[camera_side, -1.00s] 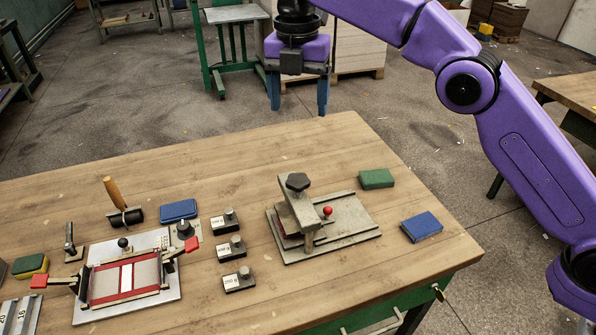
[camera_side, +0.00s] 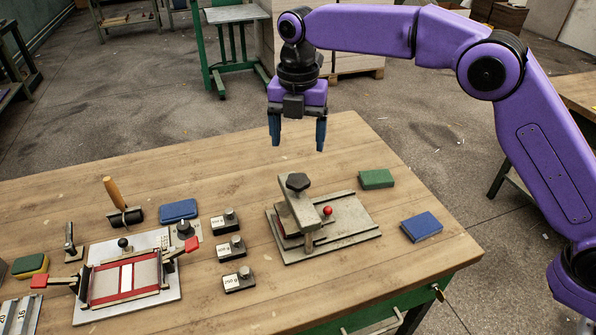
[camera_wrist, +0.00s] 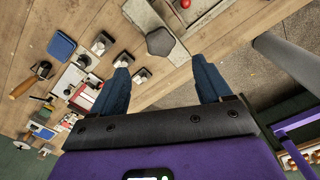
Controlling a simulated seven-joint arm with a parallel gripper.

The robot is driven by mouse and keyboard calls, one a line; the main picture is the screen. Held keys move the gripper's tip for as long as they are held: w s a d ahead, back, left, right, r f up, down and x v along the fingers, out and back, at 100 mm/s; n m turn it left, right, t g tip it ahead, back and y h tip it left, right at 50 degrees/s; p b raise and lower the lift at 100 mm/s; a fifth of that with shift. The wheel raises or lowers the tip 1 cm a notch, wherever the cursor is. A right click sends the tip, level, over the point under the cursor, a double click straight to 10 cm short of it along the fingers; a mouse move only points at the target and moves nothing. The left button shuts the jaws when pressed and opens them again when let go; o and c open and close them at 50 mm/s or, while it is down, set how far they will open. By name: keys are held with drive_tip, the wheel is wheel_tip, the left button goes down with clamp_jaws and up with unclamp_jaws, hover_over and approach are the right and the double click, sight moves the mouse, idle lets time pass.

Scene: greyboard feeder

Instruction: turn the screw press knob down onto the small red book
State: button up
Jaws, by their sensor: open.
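The screw press stands on the table, its dark lobed knob (camera_side: 298,182) on top of a grey beam (camera_side: 299,210). The knob also shows in the wrist view (camera_wrist: 160,42), just beyond the gap between my fingertips. Its flat grey base (camera_side: 355,232) carries a small red ball-topped lever (camera_side: 328,211). A dark red edge, perhaps the red book (camera_side: 287,229), shows under the beam, mostly hidden. My gripper (camera_side: 298,144) is open and empty, pointing down, above the knob in the side view and apart from it.
A green block (camera_side: 376,179) and a blue block (camera_side: 422,227) lie right of the press. Several labelled weights, one here (camera_side: 231,248), stand to its left. Further left are a blue pad (camera_side: 178,210), a wooden-handled roller (camera_side: 122,205) and a red-framed jig (camera_side: 125,279).

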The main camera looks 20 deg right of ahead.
sight(298, 178)
wheel_tip(298, 178, down, 9)
drive_tip(key=shift+f, duration=0.2)
idle(0.3)
drive_tip(key=c, duration=1)
